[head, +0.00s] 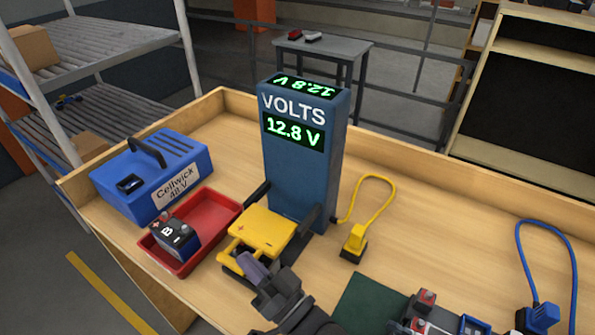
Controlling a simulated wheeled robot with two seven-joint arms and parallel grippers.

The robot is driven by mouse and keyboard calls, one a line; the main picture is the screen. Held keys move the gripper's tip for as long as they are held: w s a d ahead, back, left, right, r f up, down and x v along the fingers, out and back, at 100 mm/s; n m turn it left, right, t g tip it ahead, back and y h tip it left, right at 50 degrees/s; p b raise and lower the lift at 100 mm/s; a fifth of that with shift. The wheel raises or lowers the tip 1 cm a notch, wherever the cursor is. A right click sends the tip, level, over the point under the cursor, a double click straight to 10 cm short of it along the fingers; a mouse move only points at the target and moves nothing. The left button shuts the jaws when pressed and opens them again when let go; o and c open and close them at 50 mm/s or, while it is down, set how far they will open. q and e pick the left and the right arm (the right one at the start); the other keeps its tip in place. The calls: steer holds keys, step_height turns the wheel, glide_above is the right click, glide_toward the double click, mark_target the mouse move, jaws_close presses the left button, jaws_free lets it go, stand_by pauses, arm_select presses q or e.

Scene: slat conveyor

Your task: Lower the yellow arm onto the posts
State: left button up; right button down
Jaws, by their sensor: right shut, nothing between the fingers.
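The yellow arm (262,229) is hinged between black brackets at the foot of the blue volt meter (300,180). It lies down, close to flat, with its handle bar toward me. The meter's display reads 12.8 V. The posts are hidden under the yellow arm, so I cannot see the contact itself. My right gripper (250,265) is shut and empty, just in front of the yellow arm's near edge; I cannot tell whether it touches it. My left gripper is out of view.
A red tray (215,207) holding a battery marked B (176,236) and a blue Cellwick 48 V box (152,178) stand at left. A yellow-cabled plug (354,243) stands right of the meter. A green mat (368,304), small batteries and a blue-cabled plug (540,317) are at front right.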

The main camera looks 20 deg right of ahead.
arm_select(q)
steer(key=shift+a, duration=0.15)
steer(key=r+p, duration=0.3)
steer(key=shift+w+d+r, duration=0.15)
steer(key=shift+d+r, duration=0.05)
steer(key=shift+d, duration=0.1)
arm_select(e)
steer(key=s+d, duration=0.6)
steer(key=s, duration=0.5)
steer(key=shift+s+f, duration=0.2)
steer(key=shift+s, duration=0.1)
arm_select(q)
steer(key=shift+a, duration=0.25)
arm_select(e)
steer(key=shift+d, duration=0.1)
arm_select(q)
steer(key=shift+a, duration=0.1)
